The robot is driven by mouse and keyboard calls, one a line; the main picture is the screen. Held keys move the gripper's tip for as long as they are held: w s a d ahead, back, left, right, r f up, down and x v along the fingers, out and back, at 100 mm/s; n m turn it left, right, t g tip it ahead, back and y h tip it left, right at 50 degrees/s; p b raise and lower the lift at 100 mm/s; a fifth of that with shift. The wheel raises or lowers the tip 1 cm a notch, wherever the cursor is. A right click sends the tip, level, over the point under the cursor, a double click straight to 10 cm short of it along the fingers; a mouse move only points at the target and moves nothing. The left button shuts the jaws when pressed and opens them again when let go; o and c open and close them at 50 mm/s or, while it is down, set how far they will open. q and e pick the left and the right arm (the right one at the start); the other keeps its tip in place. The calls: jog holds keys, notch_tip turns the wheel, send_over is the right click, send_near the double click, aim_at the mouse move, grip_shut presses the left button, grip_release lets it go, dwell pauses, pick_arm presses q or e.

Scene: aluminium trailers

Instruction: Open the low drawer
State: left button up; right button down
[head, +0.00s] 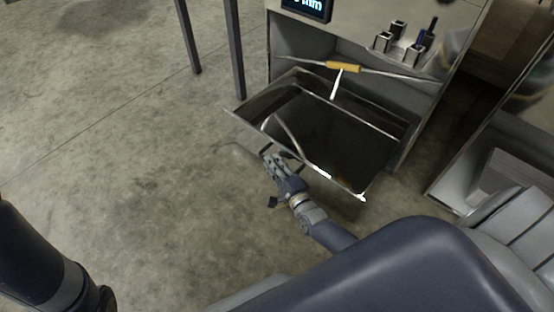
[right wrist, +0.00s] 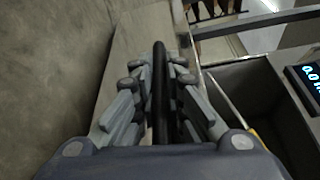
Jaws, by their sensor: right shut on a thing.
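The low drawer (head: 325,174) is a shiny metal box under the steel trailer cabinet. It stands well out from the cabinet front, and its dark inside looks empty in the head view. My right gripper (head: 274,160) is at the drawer's front, over the floor. In the right wrist view its fingers (right wrist: 158,72) are shut on the dark bar handle (right wrist: 160,92), which runs between them. The handle is mostly hidden in the head view. My left gripper is out of the picture.
Above the drawer, a bar with a yellow grip (head: 343,67) crosses the cabinet opening. A display (head: 306,8) and several square holders (head: 397,31) sit on top. Dark legs (head: 234,45) stand at the upper left. Another metal unit (head: 480,165) is at right. The floor at left is clear.

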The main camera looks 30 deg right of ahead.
jog(key=shift+s+a, duration=0.25)
jog(key=shift+a, duration=0.25)
jog(key=c, duration=1.9)
grip_release()
